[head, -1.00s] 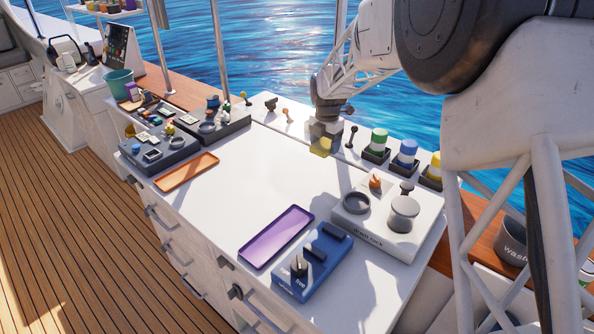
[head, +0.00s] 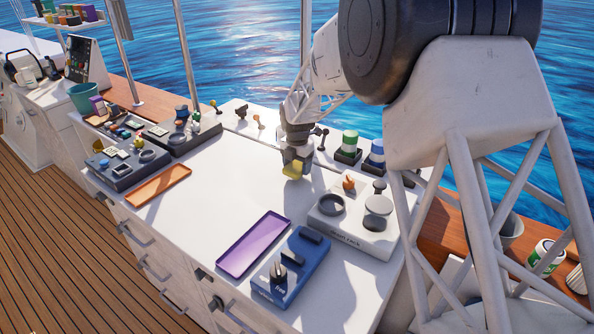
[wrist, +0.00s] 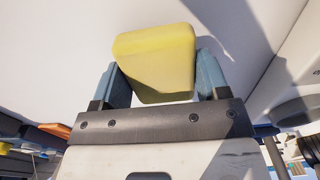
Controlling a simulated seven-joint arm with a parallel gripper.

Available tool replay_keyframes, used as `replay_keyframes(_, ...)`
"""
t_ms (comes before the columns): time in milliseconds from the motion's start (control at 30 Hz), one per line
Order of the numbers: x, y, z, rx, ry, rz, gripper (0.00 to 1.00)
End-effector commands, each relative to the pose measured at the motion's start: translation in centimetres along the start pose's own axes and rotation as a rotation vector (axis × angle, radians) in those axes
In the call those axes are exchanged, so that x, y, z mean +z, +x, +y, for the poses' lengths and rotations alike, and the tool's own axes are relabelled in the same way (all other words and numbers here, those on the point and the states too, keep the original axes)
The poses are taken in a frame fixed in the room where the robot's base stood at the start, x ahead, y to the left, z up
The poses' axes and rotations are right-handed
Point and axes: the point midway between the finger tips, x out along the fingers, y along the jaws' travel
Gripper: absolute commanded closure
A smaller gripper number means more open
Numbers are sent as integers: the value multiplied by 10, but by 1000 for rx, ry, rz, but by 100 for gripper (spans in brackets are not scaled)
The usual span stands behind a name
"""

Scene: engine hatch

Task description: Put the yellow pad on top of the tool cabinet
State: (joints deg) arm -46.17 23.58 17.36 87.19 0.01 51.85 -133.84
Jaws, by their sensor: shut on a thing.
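The yellow pad (head: 293,169) is a small soft-edged block. My gripper (head: 296,161) is shut on it over the back part of the white counter top. The wrist view shows the pad (wrist: 155,62) between the two blue-grey fingers of my gripper (wrist: 160,85), with white surface behind it. I cannot tell whether the pad touches the counter. The white cabinet (head: 180,262) with drawers and dark handles is under this counter top. No tool cabinet label is readable.
An orange tray (head: 158,185), a purple tray (head: 238,262) and a blue rack (head: 290,285) lie on the counter. A white rack (head: 352,238) with round items stands right of the pad. Jars (head: 348,150) line the back edge. The counter's middle is clear.

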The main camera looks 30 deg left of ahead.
Motion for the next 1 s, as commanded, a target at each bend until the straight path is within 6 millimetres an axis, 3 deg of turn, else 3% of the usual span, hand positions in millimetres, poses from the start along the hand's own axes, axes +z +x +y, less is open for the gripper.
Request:
replay_keyframes(200,0,20,0,0,0,0,55)
replay_keyframes(667,0,24,0,0,0,0,55)
replay_keyframes(700,0,25,0,0,0,0,30)
replay_keyframes(800,0,25,0,0,0,0,15)
replay_keyframes(867,0,25,0,0,0,0,6)
replay_keyframes(1000,0,25,0,0,0,0,6)
